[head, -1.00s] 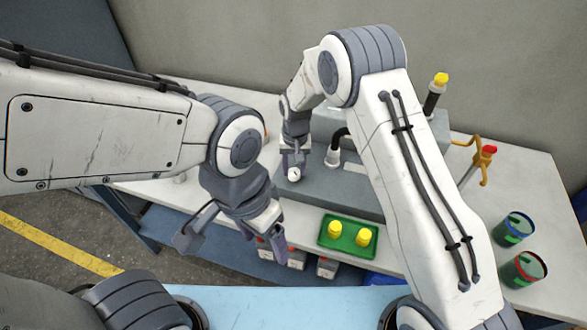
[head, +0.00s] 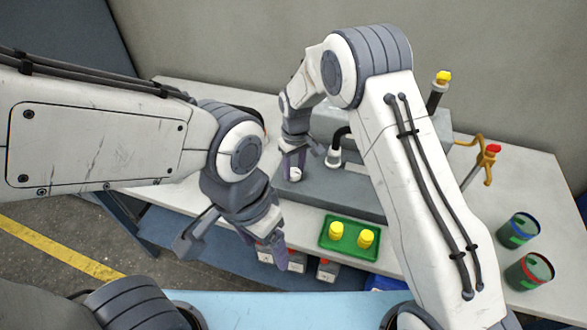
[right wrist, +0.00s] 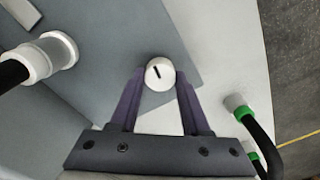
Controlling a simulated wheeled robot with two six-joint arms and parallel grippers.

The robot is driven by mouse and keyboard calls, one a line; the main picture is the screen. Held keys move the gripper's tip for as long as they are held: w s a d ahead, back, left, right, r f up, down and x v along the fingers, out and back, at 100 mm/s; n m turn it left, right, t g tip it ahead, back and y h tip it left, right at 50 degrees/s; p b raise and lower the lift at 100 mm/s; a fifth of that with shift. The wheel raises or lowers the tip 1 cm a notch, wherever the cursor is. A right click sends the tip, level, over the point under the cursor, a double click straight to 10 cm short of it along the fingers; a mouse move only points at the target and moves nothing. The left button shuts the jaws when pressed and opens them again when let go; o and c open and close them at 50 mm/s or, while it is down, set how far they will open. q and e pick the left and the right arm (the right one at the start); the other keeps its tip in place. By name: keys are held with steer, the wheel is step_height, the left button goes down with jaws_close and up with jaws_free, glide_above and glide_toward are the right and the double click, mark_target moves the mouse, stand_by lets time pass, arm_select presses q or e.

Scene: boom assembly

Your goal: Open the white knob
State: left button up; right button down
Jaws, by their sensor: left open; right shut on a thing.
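The white knob (right wrist: 160,74) is round with a dark line on its face and sits by the edge of the grey block. It also shows small in the head view (head: 295,177). My right gripper (right wrist: 160,85) is shut on the knob, with a purple finger on each side of it. In the head view my right gripper (head: 294,165) reaches down to the block from above. My left gripper (head: 270,245) is open and empty in front of the table's near edge, lower left of the knob.
A white fitting with a black hose (head: 333,157) stands right of the knob. A green tray (head: 326,242) with two yellow caps lies in front. Two dark cans (head: 517,230) and a red-topped yellow valve (head: 492,150) are at the right. Green-ended hoses (right wrist: 238,106) are near the right wrist.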

mark_target(295, 171)
stand_by(0.4)
steer(key=shift+c, duration=1.8)
jaws_free()
steer(key=shift+r, duration=0.15)
step_height(295, 171, up, 10)
steer(key=b, duration=0.2)
steer(key=shift+r, duration=0.15)
steer(key=shift+d, duration=0.1)
